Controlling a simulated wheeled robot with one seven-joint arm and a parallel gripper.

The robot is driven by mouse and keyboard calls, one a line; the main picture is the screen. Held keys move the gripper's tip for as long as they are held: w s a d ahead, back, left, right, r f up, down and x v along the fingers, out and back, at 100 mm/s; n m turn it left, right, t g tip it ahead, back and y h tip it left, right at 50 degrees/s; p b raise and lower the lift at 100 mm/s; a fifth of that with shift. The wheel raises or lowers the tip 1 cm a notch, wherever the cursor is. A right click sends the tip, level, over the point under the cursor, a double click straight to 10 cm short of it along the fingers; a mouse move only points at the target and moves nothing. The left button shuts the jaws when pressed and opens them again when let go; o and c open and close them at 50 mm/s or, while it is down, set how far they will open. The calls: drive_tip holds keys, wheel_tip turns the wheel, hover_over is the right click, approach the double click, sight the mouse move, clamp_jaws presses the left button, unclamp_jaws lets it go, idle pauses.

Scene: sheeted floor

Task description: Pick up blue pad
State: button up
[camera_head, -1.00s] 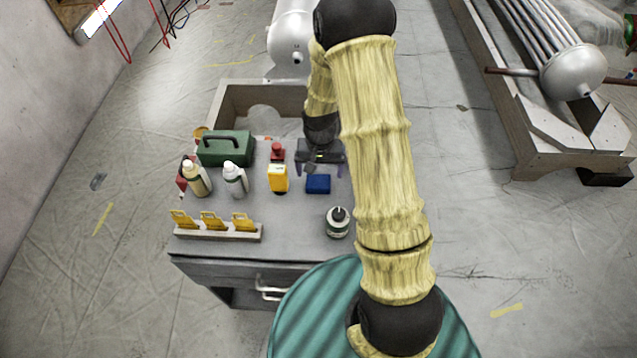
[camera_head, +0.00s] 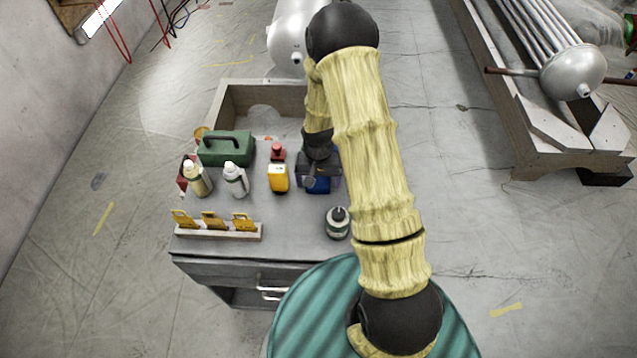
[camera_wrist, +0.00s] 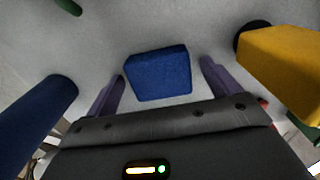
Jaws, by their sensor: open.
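The blue pad (camera_head: 318,185) lies on the grey bench top and is partly covered by my gripper in the head view. In the wrist view the blue pad (camera_wrist: 158,74) shows as a small dark blue block between and just beyond my two purple fingers. My gripper (camera_wrist: 165,88) is open and empty, with one finger on each side of the pad's near part. It also shows in the head view (camera_head: 319,178), over the pad. I cannot tell the exact height of the fingers above the bench.
A dark-topped jar (camera_head: 338,222) stands in front. White bottle (camera_head: 236,180), green toolbox (camera_head: 227,148) and a rack of yellow clips (camera_head: 218,231) are further left. The bench centre-front is clear.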

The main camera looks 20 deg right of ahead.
sight(318, 181)
idle(0.3)
drive_tip(key=c, duration=1.1)
drive_tip(key=shift+o, duration=0.2)
wheel_tip(318, 181, up, 10)
